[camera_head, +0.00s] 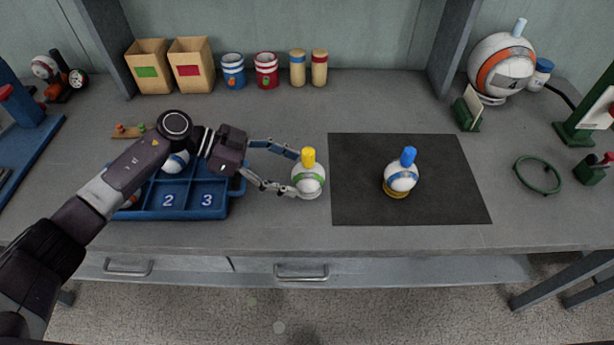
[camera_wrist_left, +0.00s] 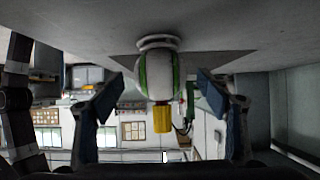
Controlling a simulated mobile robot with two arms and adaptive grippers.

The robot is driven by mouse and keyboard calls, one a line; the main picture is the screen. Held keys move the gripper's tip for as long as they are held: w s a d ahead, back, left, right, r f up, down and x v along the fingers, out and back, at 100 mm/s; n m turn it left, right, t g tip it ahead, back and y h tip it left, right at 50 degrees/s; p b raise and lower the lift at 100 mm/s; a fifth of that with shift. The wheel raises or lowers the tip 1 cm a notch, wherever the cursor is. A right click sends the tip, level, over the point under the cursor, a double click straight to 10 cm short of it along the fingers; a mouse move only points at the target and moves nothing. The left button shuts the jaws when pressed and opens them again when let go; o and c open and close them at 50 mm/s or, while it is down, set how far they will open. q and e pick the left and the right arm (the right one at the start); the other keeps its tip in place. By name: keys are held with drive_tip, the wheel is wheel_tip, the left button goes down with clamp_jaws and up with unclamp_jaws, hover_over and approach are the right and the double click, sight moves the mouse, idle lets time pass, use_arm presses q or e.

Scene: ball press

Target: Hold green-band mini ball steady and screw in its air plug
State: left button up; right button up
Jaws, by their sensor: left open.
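The green-band mini ball (camera_head: 309,182), white with a green band, stands on the bench just left of the dark mat. Its yellow air plug (camera_head: 308,158) sticks up from its top. My left gripper (camera_head: 297,173) is open, with its fingers reaching toward the ball from the left. In the left wrist view, which looks upside down, the ball (camera_wrist_left: 158,75) with its yellow plug (camera_wrist_left: 163,118) lies between and beyond the two spread fingers (camera_wrist_left: 165,100). I cannot tell how deep the plug sits. My right gripper is not in view.
A blue numbered tray (camera_head: 190,214) lies under my left arm. Boxes and cans line the back. A green ring (camera_head: 539,175) lies at right.

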sight(303, 176)
use_arm(q)
drive_tip(key=p+x, duration=0.1)
drive_tip(key=x, duration=0.2)
drive_tip(key=shift+r, duration=0.1)
drive_tip(key=shift+d, duration=0.25)
drive_tip(key=shift+d+f, duration=0.2)
drive_tip(key=shift+f, duration=0.05)
drive_tip(key=shift+c, duration=0.6)
drive_tip(key=c, duration=0.6)
drive_tip(key=o, duration=0.9)
drive_tip(key=shift+o, duration=0.2)
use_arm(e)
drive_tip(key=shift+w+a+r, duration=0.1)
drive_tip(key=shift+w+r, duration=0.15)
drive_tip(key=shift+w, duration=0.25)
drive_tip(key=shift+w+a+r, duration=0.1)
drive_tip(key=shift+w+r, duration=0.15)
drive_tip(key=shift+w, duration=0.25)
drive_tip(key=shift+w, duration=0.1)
use_arm(q)
drive_tip(key=shift+c, duration=0.3)
